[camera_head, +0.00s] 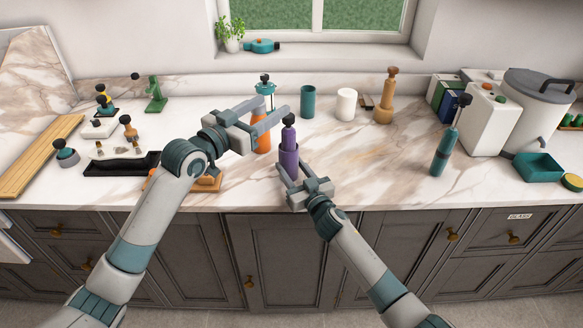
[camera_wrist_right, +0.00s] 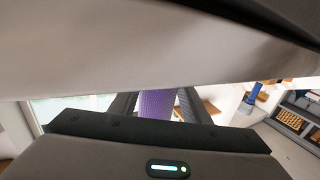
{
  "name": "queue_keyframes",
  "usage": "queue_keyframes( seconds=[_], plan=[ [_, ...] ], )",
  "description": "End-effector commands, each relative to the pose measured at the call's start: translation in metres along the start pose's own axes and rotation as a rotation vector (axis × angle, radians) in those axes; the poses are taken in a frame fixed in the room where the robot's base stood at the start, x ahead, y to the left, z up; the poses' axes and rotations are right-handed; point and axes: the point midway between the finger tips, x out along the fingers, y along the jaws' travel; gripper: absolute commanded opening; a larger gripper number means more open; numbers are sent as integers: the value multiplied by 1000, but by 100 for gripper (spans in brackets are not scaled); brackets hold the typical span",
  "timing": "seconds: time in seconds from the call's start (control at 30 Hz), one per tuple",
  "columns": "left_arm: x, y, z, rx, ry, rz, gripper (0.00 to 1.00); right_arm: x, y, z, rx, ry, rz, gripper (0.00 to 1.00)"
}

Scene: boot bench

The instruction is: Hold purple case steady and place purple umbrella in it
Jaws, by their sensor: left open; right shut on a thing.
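The purple case (camera_head: 288,160) stands upright near the counter's front edge, in the middle of the head view. The purple umbrella (camera_head: 288,138), with a black knob on top, rises upright from the case's mouth; its lower part is hidden. My right gripper (camera_head: 290,176) is shut on the case from the front, low on its body. A purple surface (camera_wrist_right: 157,104) shows between its fingers in the right wrist view. My left gripper (camera_head: 272,114) is open, its fingers beside and just behind the umbrella's top, not visibly holding anything.
An orange case (camera_head: 262,142) stands just left, partly behind my left gripper. A teal cup (camera_head: 308,101), a white cup (camera_head: 346,104) and a tan bottle-like item (camera_head: 385,98) stand behind. A teal item (camera_head: 442,154) stands right. A black tray (camera_head: 115,167) lies left. Counter right of the case is clear.

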Motion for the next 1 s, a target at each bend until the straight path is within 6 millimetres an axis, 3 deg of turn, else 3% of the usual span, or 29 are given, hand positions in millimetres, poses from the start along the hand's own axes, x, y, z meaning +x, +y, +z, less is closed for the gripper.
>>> queue_keyframes(
  seconds=[0.47, 0.5, 0.6, 1.0],
  plan=[
    [0, 0, 0, 0, 0, 0, 55, 0, 0, 0, 0, 0, 0, 21],
    [0, 0, 0, 0, 0, 0, 55, 0, 0, 0, 0, 0, 0, 45],
    [0, 0, 0, 0, 0, 0, 55, 0, 0, 0, 0, 0, 0, 65],
    [0, 0, 0, 0, 0, 0, 55, -3, 0, 0, 0, 0, 0, 65]
  ],
)
